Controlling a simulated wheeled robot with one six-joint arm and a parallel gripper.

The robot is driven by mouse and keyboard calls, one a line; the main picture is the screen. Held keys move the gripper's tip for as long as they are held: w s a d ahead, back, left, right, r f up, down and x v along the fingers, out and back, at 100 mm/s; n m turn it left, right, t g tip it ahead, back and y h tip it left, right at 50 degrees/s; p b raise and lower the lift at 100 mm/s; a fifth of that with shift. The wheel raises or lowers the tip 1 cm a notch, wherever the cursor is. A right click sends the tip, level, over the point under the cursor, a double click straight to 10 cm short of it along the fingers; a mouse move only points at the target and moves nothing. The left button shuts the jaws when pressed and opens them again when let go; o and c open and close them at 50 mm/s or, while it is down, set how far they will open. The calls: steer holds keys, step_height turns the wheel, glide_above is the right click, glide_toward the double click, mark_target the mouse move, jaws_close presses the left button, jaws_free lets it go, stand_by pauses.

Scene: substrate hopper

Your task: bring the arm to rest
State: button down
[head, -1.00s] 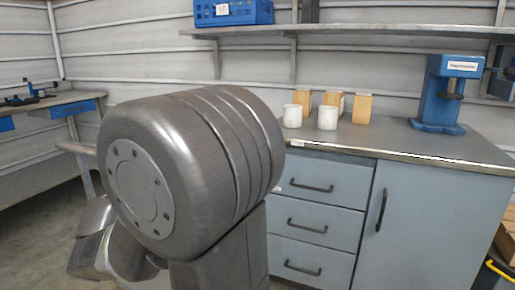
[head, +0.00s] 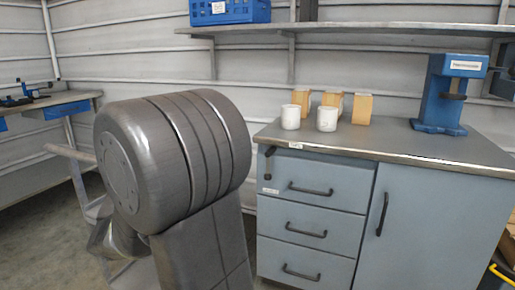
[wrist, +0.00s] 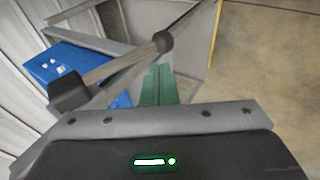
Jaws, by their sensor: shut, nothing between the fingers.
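My arm fills the left middle of the head view, with a large grey rounded joint above a lower link. My gripper is hidden in the head view. In the wrist view my gripper (wrist: 158,85) shows as two green fingers side by side, shut with nothing between them. They point away from the dark wrist housing with its green light. A grey bar with a dark block at one end and a round knob (wrist: 162,41) crosses the wrist view beyond the fingers. I cannot tell whether it touches anything.
A grey-blue cabinet (head: 312,229) stands right of the arm, with two white cups (head: 291,117), several tan blocks (head: 362,109) and a blue press (head: 440,95) on top. A shelf (head: 370,29) holds a blue crate (head: 229,11). A bench (head: 50,104) stands left. A blue box (wrist: 72,70) shows in the wrist view.

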step_height(320, 180, up, 12)
steer(key=g+y+p, duration=0.2)
steer(key=g+p, duration=0.4)
steer(key=p, duration=1.3)
steer(key=shift+s+d+m, duration=0.15)
steer(key=shift+d+m, duration=0.05)
steer(key=shift+m, duration=0.1)
steer(key=shift+d+f+p, duration=0.1)
steer(key=shift+d+p, duration=0.05)
steer(key=shift+p, duration=0.15)
